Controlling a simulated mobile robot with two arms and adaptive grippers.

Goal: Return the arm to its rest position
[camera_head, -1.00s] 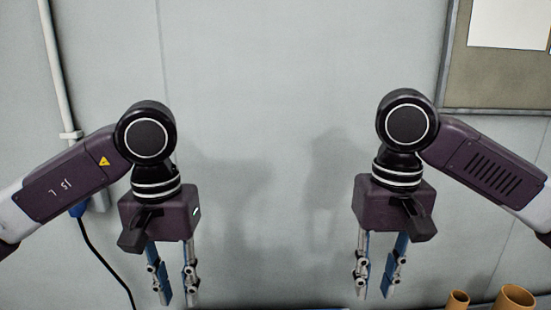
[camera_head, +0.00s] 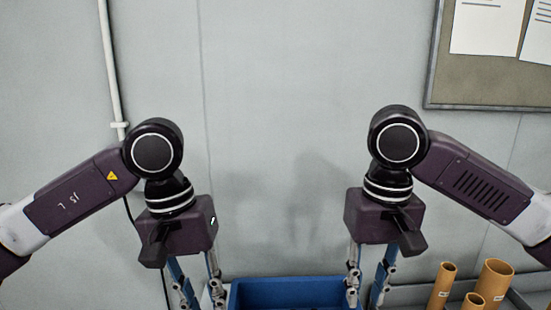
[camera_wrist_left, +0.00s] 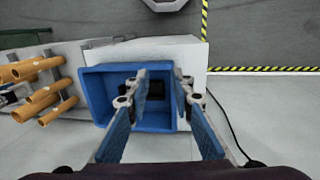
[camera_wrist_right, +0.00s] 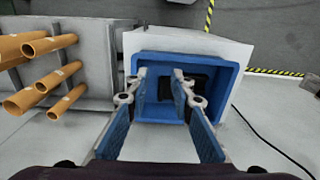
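My left gripper (camera_head: 196,290) hangs fingers down at the left in the head view. In the left wrist view its two blue-padded fingers (camera_wrist_left: 162,88) are apart with nothing between them. My right gripper (camera_head: 368,284) hangs fingers down at the right in the head view. In the right wrist view its fingers (camera_wrist_right: 162,86) are also apart and empty. Both grippers are above and in front of a blue bin (camera_head: 290,284), apart from it as far as I can tell. The bin (camera_wrist_right: 222,62) holds a dark flat object (camera_wrist_right: 190,84).
Several brown tubes (camera_head: 496,280) stand upright in a grey holder at the right. A pin board (camera_head: 480,94) with papers hangs on the grey wall. A pipe and a dark cable run along the left. Yellow-black tape (camera_wrist_left: 262,69) marks the floor.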

